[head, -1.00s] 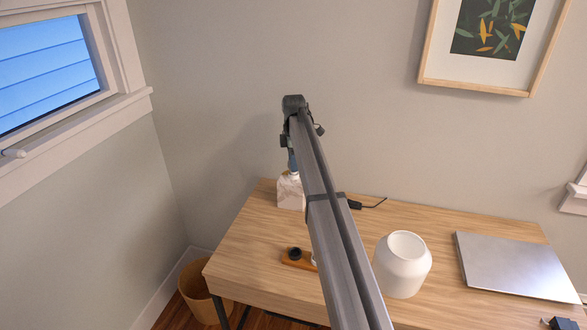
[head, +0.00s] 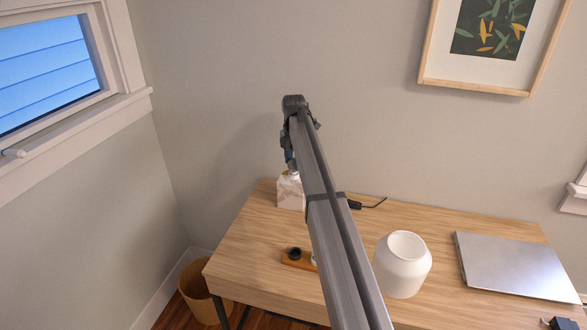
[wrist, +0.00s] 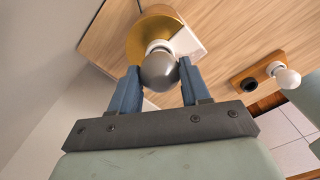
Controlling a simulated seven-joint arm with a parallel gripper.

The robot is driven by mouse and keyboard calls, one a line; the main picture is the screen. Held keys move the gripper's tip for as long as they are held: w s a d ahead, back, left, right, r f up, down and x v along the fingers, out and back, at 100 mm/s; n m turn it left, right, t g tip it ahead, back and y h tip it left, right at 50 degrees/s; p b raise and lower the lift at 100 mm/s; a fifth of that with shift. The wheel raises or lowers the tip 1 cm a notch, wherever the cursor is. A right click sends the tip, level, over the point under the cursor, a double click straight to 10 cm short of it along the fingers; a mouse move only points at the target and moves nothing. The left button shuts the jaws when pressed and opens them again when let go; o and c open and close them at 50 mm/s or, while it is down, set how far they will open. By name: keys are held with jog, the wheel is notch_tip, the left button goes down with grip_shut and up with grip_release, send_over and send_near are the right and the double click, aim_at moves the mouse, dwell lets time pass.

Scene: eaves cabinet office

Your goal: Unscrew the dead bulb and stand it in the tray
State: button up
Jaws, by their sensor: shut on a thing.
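The dead bulb (wrist: 159,72), a grey globe, sits between the two blue fingers of my gripper (wrist: 159,66) in the wrist view. The gripper is shut on it. A white collar shows just beyond the bulb, over the lamp's round brass part (wrist: 140,42) and pale marble base (wrist: 188,42). I cannot tell how far the bulb is threaded. In the head view the marble base (head: 290,193) stands on the desk, with my arm partly in front. The wooden tray (wrist: 242,80) holds a dark round socket (wrist: 249,85) and a white bulb (wrist: 287,78).
A large white rounded shade (head: 402,266) stands on the desk (head: 245,230), right of my arm. A closed silver laptop (head: 515,265) lies further right. A black cord (head: 372,204) runs near the back edge. A wastebasket (head: 197,290) stands on the floor at left.

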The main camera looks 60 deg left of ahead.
jog(key=n, duration=0.3)
jog(key=o, duration=1.1)
jog(key=shift+o, duration=0.2)
